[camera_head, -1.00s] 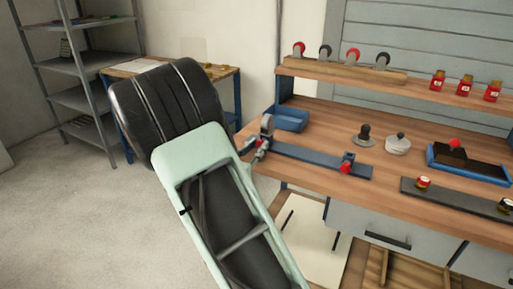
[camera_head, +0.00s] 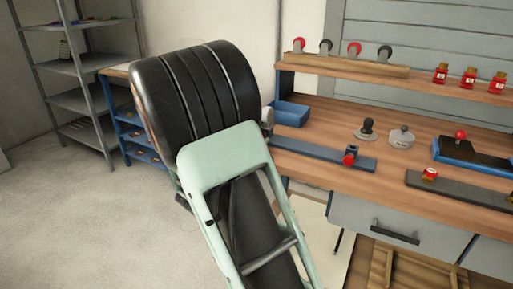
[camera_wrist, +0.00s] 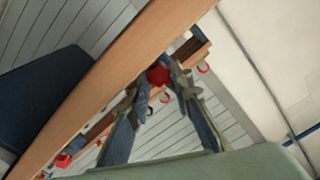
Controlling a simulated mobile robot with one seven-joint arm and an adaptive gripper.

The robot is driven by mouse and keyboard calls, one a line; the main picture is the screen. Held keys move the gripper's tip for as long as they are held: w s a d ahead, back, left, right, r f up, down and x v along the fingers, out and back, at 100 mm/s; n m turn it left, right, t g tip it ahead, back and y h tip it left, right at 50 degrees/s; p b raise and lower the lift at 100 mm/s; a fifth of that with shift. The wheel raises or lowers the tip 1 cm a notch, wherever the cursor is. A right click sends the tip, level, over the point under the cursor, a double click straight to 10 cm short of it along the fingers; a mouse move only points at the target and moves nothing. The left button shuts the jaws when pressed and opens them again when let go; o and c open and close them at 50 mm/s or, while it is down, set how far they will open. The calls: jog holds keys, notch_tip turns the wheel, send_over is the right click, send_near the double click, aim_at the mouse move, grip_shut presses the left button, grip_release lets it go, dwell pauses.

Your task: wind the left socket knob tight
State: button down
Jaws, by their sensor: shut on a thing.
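In the wrist view a red knob (camera_wrist: 158,75) sits between the fingertips of my gripper (camera_wrist: 157,84), which is shut on it. In the head view my own arm hides the gripper and this knob. The blue rail (camera_head: 308,152) lies along the bench's front, and its left end is behind my arm. A small grey part (camera_head: 267,119) shows beside my arm near that end; I cannot tell what it belongs to. A second red knob (camera_head: 349,159) is on a blue block at the rail's right end, apart from my gripper.
Behind the rail are a blue bin (camera_head: 291,114), a dark-knobbed stand (camera_head: 367,129) and a grey round piece (camera_head: 402,137). A blue tray (camera_head: 437,151) and a dark bar (camera_head: 463,189) lie to the right. The shelf (camera_head: 430,82) above holds several red bottles. Floor at left is clear.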

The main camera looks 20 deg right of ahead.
jog(key=shift+f+m+b, duration=0.1)
jog(key=shift+m+b, duration=0.7)
jog(key=shift+m, duration=0.2)
jog(key=c, duration=1.7)
grip_release()
jog(key=shift+p, duration=0.35)
